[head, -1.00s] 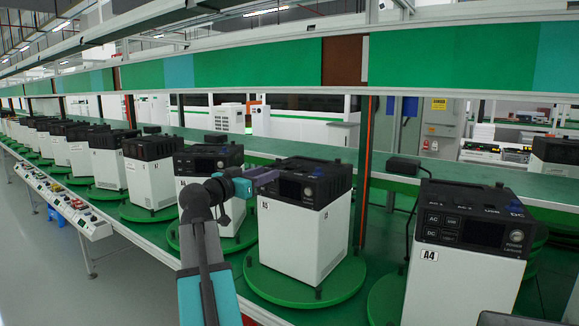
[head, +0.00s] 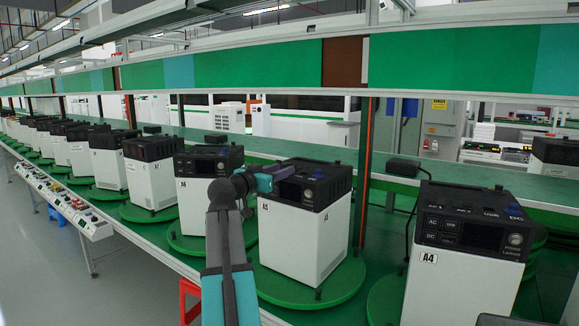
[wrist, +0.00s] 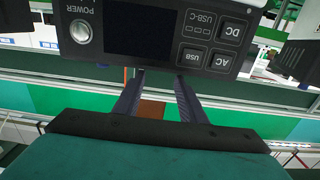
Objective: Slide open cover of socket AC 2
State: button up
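The white power unit A5 (head: 300,238) with a black top stands upright on a green turntable. Its black front panel (head: 305,190) faces me. In the wrist view the same style of panel (wrist: 150,32) shows upside down, with a screen, a round POWER button and buttons marked AC, DC, USB and USB-C. My gripper (head: 291,170) is at the left upper edge of unit A5 in the head view. In the wrist view my gripper (wrist: 159,75) is open, its two dark fingers apart with nothing between them, tips at the panel's edge. I cannot make out the AC 2 cover.
Unit A4 (head: 455,280) stands to the right, with AC 1, AC 2, USB and DC labels along its top edge. Another unit (head: 208,195) stands close on the left. A green shelf board (head: 220,64) runs above the line. A black adapter (head: 404,166) sits behind.

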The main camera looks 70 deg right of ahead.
jog(key=shift+p+x, duration=0.4)
jog(key=shift+x, duration=2.4)
grip_shut()
